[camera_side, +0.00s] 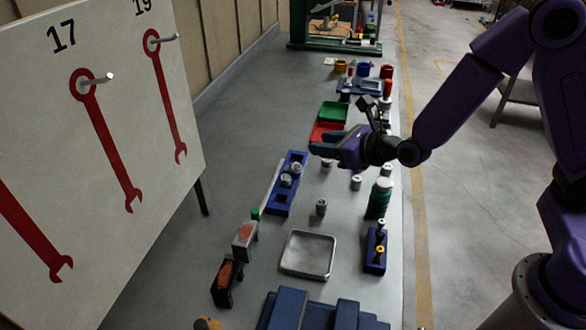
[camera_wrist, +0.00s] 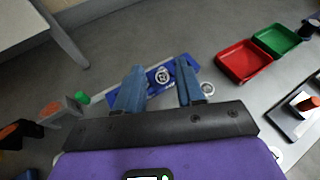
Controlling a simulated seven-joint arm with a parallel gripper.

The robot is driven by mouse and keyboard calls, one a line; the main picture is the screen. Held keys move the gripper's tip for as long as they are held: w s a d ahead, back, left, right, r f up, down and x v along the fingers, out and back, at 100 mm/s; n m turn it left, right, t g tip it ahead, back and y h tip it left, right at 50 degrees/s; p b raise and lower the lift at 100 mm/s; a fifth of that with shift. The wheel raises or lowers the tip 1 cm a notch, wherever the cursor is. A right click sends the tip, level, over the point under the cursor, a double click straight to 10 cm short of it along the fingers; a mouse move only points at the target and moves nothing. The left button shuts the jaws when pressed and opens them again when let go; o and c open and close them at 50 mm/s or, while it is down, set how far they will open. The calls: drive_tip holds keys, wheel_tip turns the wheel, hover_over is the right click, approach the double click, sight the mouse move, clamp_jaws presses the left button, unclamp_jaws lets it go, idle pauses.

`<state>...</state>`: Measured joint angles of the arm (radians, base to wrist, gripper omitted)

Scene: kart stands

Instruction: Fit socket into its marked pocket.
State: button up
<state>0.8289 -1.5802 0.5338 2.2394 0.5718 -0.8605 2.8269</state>
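A long blue socket tray (camera_side: 280,206) with pockets lies on the bench's left side. Silver sockets (camera_side: 286,180) stand in its middle and far part; its near pockets look empty. Loose silver sockets stand on the bench: one right of the tray (camera_side: 321,207), one farther right (camera_side: 356,183), and one near my gripper (camera_side: 326,165). My gripper (camera_side: 317,142) is above the bench near the tray's far end. In the wrist view its blue fingers (camera_wrist: 160,68) are apart and hold nothing visible. A tray socket (camera_wrist: 162,76) shows between them; a loose socket (camera_wrist: 207,88) shows beside the right finger. Pocket marks are unreadable.
Red (camera_side: 325,132) and green (camera_side: 333,112) bins stand beyond my gripper. A green bottle (camera_side: 379,198) and a blue holder (camera_side: 375,251) are at the right edge. A metal tray (camera_side: 308,254) lies nearer. A tool board (camera_side: 95,140) stands left, off the bench.

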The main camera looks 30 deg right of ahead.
approach(297, 168)
drive_tip(key=shift+w, duration=0.6)
drive_tip(key=shift+f+x, duration=0.2)
drive_tip(key=shift+x, duration=3.55)
drive_tip(key=shift+s+a, duration=0.1)
clamp_jaws()
